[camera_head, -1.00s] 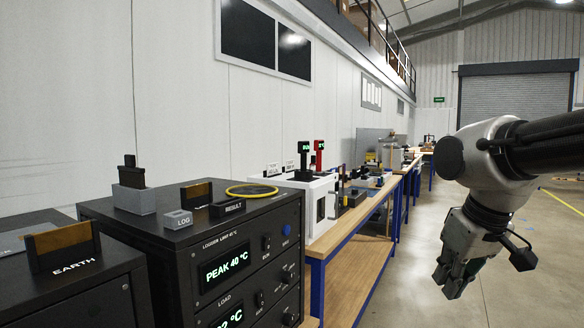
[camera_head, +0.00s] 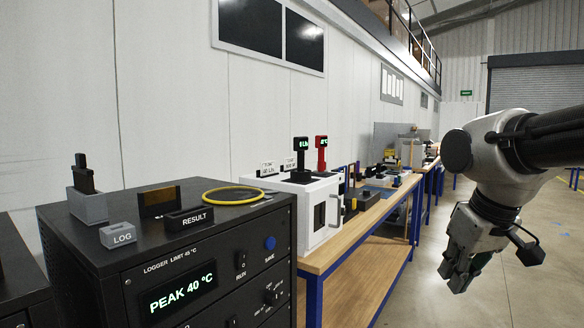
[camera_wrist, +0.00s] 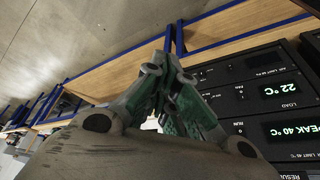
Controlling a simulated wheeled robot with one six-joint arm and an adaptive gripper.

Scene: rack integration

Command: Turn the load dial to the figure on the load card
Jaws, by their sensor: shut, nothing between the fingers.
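My gripper (camera_head: 458,272) hangs over the floor at the right of the head view, well apart from the cabinets, fingers closed and empty. It also fills the middle of the wrist view (camera_wrist: 158,68). The black logger cabinet (camera_head: 215,258) carries a display (camera_head: 178,296) reading PEAK 40 °C. A dark knob (camera_head: 271,297) shows low on its front; I cannot tell whether it is the load dial. In the wrist view a load display (camera_wrist: 280,90) reads 22 °C. I cannot make out a load card or its figure.
A RESULT holder (camera_head: 190,219), a LOG block (camera_head: 118,235), a dark card stand (camera_head: 158,200) and a yellow ring (camera_head: 234,196) sit on the cabinet top. A white box (camera_head: 313,205) stands on the wooden bench (camera_head: 345,238) beyond.

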